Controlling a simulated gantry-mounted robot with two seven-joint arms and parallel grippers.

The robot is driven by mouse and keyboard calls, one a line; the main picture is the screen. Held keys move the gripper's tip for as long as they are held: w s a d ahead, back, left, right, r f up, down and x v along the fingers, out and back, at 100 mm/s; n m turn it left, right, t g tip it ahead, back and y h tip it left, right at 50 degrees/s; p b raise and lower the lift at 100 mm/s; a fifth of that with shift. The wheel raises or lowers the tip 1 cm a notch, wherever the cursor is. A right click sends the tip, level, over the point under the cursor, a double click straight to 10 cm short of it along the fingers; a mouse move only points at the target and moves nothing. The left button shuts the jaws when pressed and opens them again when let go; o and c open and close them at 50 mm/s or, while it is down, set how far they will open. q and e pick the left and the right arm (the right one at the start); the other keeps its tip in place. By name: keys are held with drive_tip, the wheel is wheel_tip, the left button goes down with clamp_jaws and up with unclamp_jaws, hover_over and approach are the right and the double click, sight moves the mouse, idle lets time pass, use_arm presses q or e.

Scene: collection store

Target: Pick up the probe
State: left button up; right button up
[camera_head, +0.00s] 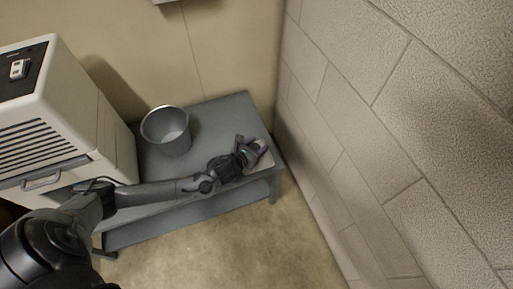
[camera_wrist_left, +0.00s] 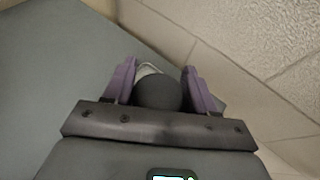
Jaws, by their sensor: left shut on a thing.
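My left gripper (camera_head: 254,148) is over the right end of the grey bench. In the left wrist view its two purple fingers (camera_wrist_left: 158,85) stand either side of a dark rounded thing (camera_wrist_left: 158,95), and the gripper is shut on it. I take this to be the probe. A pale, shiny edge shows just behind it. The rest of its shape is hidden by the gripper. In the head view the probe is too small and covered to make out clearly. My right gripper is not in view.
A grey metal bucket (camera_head: 168,131) stands on the bench (camera_head: 215,118), left of the gripper. A block wall (camera_head: 350,130) rises close on the right.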

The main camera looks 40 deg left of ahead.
use_arm(q)
drive_tip(key=d+r+p, duration=0.4)
drive_tip(key=d+r, duration=0.4)
drive_tip(key=d, duration=0.3)
drive_tip(key=s+d+r+p, duration=0.1)
drive_tip(key=s+r+p, duration=0.2)
drive_tip(key=r+p, duration=1.2)
drive_tip(key=s+r+h+p, duration=0.1)
drive_tip(key=s+r+p, duration=0.2)
drive_tip(key=r+p, duration=1.15)
drive_tip(key=s+d+r+p, duration=0.1)
drive_tip(key=s+r+p, duration=0.2)
drive_tip(key=r+p, duration=1.2)
drive_tip(key=w+f+b, duration=0.3)
drive_tip(key=f+b, duration=1.2)
drive_tip(key=w+a+f+b, duration=0.1)
drive_tip(key=w+f+b, duration=0.1)
drive_tip(key=f+b, duration=1.2)
drive_tip(key=w+f+y+b, duration=0.1)
drive_tip(key=w+f+b, duration=0.2)
drive_tip(key=f+b, duration=1.2)
drive_tip(key=shift+w+a+f+b, duration=0.2)
drive_tip(key=shift+w+f+b, duration=0.1)
drive_tip(key=shift+b, duration=0.3)
